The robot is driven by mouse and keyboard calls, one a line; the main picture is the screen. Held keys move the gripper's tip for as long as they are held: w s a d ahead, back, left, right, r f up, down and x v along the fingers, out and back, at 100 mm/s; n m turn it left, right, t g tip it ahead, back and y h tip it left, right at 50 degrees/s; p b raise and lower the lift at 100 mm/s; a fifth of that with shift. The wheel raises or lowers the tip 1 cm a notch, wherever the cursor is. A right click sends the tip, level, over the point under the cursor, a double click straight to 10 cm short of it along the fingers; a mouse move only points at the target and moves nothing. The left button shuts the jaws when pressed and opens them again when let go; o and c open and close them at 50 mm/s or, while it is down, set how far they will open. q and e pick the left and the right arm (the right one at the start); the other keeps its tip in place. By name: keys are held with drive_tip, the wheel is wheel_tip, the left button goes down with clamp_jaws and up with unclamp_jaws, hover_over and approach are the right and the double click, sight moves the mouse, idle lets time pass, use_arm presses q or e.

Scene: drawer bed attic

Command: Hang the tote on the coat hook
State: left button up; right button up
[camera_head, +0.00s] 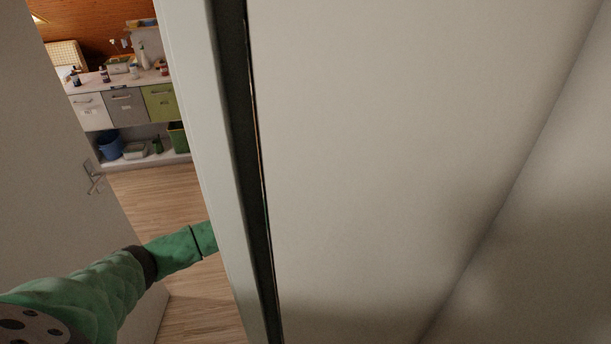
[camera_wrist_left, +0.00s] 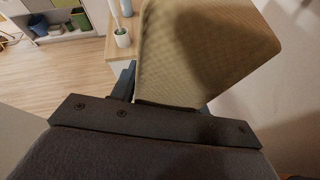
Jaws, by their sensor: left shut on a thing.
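The tote (camera_wrist_left: 205,50) is a tan, woven-looking block that fills the upper middle of the left wrist view. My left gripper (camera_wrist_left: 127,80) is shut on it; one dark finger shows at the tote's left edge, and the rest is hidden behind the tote. In the head view my left arm reaches in from the lower left and passes behind the pale door frame, so the gripper and tote are hidden there. I see no coat hook in either view. My right gripper is not in view.
The pale door frame (camera_head: 205,150) and a white panel (camera_head: 400,130) block most of the head view. A door with a handle (camera_head: 93,178) stands at left. Beyond are clear wooden floor (camera_head: 155,200) and drawers (camera_head: 125,106).

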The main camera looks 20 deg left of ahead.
use_arm(q)
drive_tip(key=w+d+f, duration=0.1)
drive_tip(key=w+d, duration=0.3)
drive_tip(key=d, duration=0.2)
drive_tip(key=shift+f, duration=0.15)
idle(0.9)
idle(0.6)
drive_tip(key=o, duration=1.3)
drive_tip(key=shift+f, duration=0.1)
